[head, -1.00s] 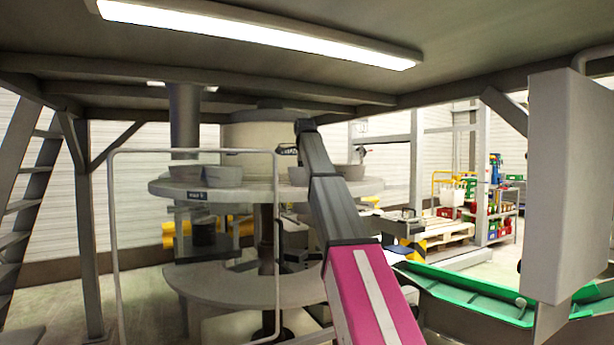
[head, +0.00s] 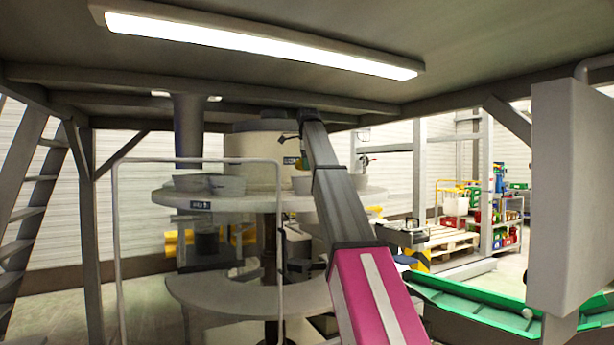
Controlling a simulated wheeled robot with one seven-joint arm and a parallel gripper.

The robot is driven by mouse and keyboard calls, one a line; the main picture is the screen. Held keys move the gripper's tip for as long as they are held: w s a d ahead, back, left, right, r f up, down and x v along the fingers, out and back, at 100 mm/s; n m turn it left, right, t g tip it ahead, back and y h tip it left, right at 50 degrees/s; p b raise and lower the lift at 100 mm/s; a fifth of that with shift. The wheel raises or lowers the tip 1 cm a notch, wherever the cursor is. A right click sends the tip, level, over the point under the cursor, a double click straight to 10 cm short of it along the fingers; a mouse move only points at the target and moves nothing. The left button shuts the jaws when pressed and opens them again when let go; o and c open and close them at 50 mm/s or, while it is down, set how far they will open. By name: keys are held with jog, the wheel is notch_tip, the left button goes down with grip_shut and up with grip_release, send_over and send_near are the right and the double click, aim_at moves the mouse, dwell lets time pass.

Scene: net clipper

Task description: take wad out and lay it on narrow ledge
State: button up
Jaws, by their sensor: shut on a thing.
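My arm reaches up and away to a round grey table (head: 262,203) under the low ceiling. My gripper (head: 296,152) is small and dark at the arm's far end, above the table and in front of the pale drum (head: 250,147). It is shut on a small olive-yellow piece (head: 298,164), seemingly the wad, though its shape is hard to make out. A grey bowl (head: 225,186) stands on the table at left, and a smaller pale cup (head: 301,185) stands below my gripper. I cannot tell which surface is the narrow ledge.
A thin rail frame (head: 115,240) stands in front of the table at left. A lower curved grey shelf (head: 230,296) lies under the table. A grey box (head: 570,195) hangs close at right above a green trough (head: 480,308). The ceiling lamp (head: 260,45) is low overhead.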

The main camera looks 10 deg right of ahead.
jog(key=shift+r, duration=1.2)
jog(key=shift+r, duration=1.05)
